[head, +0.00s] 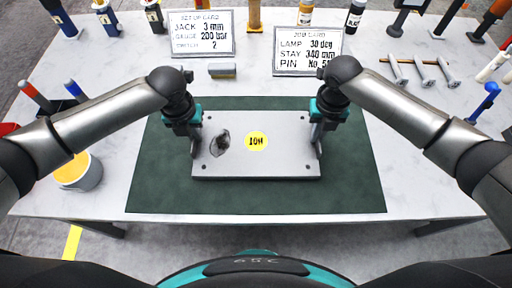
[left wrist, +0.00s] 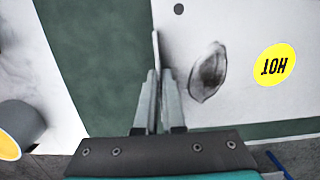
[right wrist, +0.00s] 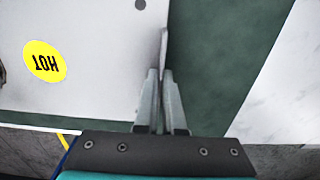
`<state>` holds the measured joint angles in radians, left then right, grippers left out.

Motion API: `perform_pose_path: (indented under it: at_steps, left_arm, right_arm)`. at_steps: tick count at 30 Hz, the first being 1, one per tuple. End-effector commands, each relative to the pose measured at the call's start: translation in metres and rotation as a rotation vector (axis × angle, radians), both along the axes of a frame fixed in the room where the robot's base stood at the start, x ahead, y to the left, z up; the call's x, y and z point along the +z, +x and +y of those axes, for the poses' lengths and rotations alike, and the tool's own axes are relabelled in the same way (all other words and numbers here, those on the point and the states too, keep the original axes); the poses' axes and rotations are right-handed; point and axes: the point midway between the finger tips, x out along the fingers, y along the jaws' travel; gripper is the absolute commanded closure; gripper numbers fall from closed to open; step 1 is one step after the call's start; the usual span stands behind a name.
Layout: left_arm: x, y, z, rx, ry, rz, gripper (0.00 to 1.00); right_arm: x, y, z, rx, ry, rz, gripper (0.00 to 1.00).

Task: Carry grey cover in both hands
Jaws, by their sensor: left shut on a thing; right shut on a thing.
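The grey cover (head: 280,165) is a flat rectangular plate with a yellow HOT sticker and a dark scorched patch on its left part. It lies level over the green mat (head: 355,190); I cannot tell whether it touches the mat. My left gripper (head: 195,146) is shut on the cover's left edge, and the left wrist view shows its fingers (left wrist: 158,100) closed there. My right gripper (head: 317,146) is shut on the cover's right edge, as the right wrist view shows with its fingers (right wrist: 162,100). The cover also shows in both wrist views.
Two printed cards, one on the left (head: 201,33) and one on the right (head: 308,52), stand behind the mat with a small grey block (head: 222,70) nearby. A yellow-filled pot (head: 80,173) is at left. Bottles and tools line the back.

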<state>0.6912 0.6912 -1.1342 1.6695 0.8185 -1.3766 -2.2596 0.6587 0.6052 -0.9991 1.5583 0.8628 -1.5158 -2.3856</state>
Motion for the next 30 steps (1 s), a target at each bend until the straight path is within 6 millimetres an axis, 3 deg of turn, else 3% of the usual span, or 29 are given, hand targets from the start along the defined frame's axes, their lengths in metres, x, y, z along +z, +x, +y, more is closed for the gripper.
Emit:
perform_pose_path:
  at_steps: [9, 10, 17, 26, 30]
  left_arm:
    - [-0.014, 0.001, 0.002, 0.003, 0.005, -0.002, 1.00]
    - [-0.013, 0.000, 0.002, 0.003, 0.006, 0.001, 0.91]
    - [-0.012, 0.000, 0.001, 0.001, 0.003, 0.000, 0.65]
    - [-0.010, 0.000, 0.000, 0.000, 0.001, -0.001, 0.64]
    - [0.003, -0.001, 0.000, 0.000, -0.001, -0.003, 0.64]
  right_arm:
    - [-0.014, 0.001, -0.002, -0.003, -0.005, -0.002, 1.00]
    - [-0.013, 0.000, -0.002, -0.003, -0.006, 0.001, 0.91]
    - [-0.012, 0.000, -0.001, -0.001, -0.003, 0.000, 0.65]
    - [-0.012, 0.000, 0.000, 0.000, -0.001, 0.000, 0.64]
    - [-0.012, 0.000, 0.000, 0.000, 0.000, 0.000, 0.64]
